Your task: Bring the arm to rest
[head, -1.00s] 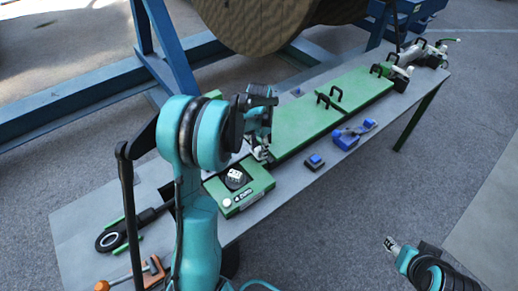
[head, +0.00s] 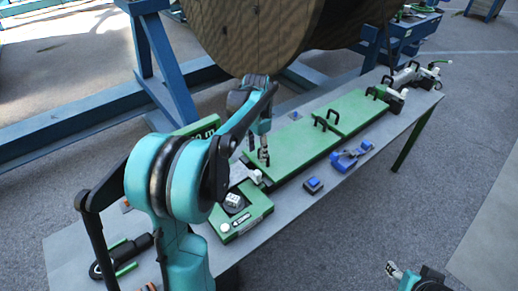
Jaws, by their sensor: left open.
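My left arm comes in from the lower left. Its teal upper joints cover part of the grey table's left end. My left gripper (head: 262,152) hangs fingers down above the near end of the long green panel (head: 290,148). It is open and appears to hold nothing. Whether its tips touch the panel cannot be told. My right gripper (head: 393,269) shows small at the bottom right edge, off the table over the floor. Its jaws are too small to read.
A green box (head: 240,212) with a white knob stands on the grey table (head: 290,208). Blue items (head: 313,186) lie near the front edge. A black tool (head: 125,256) lies at the left. A large wooden reel (head: 262,30) on a blue frame (head: 165,60) stands behind.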

